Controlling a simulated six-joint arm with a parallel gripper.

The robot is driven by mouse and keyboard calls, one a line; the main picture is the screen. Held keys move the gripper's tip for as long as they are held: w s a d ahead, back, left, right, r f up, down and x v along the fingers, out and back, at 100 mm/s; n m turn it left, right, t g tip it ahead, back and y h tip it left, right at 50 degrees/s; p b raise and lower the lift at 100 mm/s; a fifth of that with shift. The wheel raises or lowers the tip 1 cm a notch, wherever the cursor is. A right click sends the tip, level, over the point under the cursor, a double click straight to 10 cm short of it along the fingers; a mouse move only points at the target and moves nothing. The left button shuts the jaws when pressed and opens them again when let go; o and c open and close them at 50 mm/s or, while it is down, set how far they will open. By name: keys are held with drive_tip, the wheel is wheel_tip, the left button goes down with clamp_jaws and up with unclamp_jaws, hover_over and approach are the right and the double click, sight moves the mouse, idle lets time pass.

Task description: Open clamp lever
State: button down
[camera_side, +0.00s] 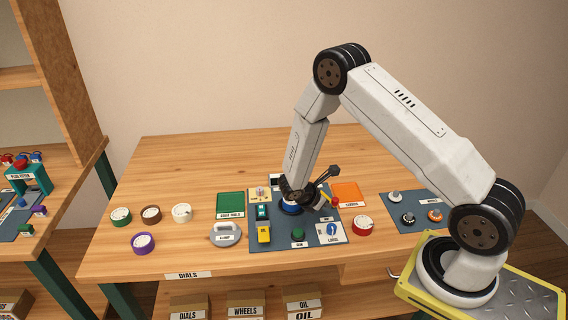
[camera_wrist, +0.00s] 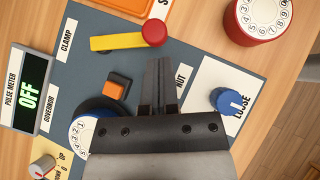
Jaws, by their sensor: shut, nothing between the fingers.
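The clamp lever is a yellow bar (camera_wrist: 115,42) with a round red knob (camera_wrist: 153,33) at its right end in the wrist view. It lies on the blue-grey board by the printed CLAMP label (camera_wrist: 67,42). In the side view the red knob (camera_side: 335,202) shows at the board's back right edge, and most of the bar is hidden. My gripper (camera_wrist: 158,62) is shut and empty, its fingers together over the board. In the wrist picture its tips lie just below the red knob, with a gap between. In the side view my gripper (camera_side: 326,203) is close beside the knob.
A blue-ringed number dial (camera_wrist: 85,137) and an orange-and-black piece (camera_wrist: 115,86) are left of my fingers. A blue knob (camera_wrist: 226,100) by LOOSE is right. A pulse meter (camera_wrist: 28,92) reads OFF. A red dial (camera_side: 363,225) and orange mat (camera_side: 347,194) are nearby.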

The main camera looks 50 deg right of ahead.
drive_tip(key=shift+w+a, duration=0.1)
drive_tip(key=shift+a, duration=0.15)
drive_tip(key=shift+a, duration=0.55)
drive_tip(key=a, duration=0.3)
drive_tip(key=shift+r, duration=0.2)
drive_tip(key=v, duration=0.3)
drive_tip(key=s+v, duration=0.1)
drive_tip(key=v, duration=0.2)
drive_tip(key=s+v, duration=0.1)
drive_tip(key=v, duration=0.2)
drive_tip(key=shift+a+r, duration=0.15)
drive_tip(key=shift+a, duration=0.1)
drive_tip(key=s+a+r+m+t+y, duration=0.5)
drive_tip(key=r+m, duration=0.6)
drive_tip(key=m, duration=0.3)
drive_tip(key=s+a+y, duration=0.1)
drive_tip(key=s+y, duration=0.1)
drive_tip(key=y, duration=0.1)
drive_tip(key=shift+s+m+y, duration=0.3)
drive_tip(key=shift+s, duration=0.1)
